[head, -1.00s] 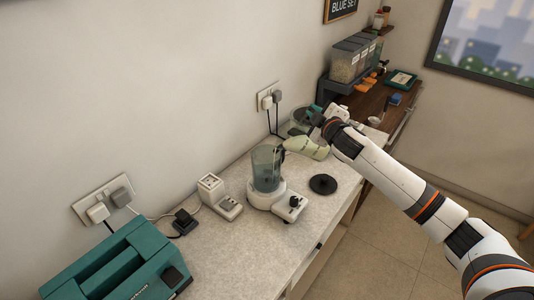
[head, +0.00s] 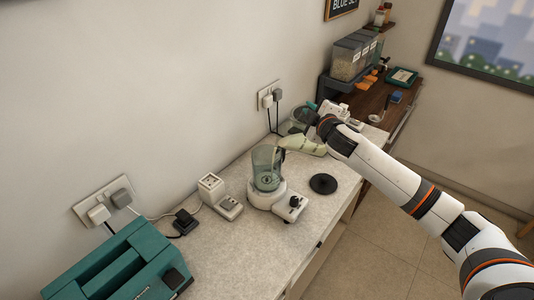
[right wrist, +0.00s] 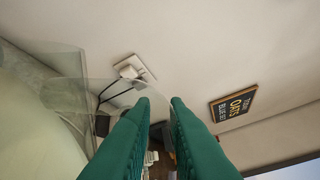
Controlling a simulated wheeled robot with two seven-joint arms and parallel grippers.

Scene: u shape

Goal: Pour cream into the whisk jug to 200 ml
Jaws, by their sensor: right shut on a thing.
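The whisk jug (head: 266,160) is a clear jug on a white base (head: 265,195), standing upright on the counter. A ring-like shape shows low inside it; I cannot read a level or marks. A pale cream container (head: 304,147) lies tilted, its narrow left end at the jug's upper right rim. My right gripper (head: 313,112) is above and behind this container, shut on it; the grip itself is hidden. In the right wrist view the green fingers (right wrist: 160,103) have the pale container (right wrist: 35,125) at their left and clear walls behind. My left gripper is not in view.
A black round lid (head: 323,184) lies right of the jug. A small white device (head: 219,196) stands left of it, and a teal appliance (head: 120,265) is at the front left. Wall sockets (head: 269,96) and dispensers (head: 350,60) are behind.

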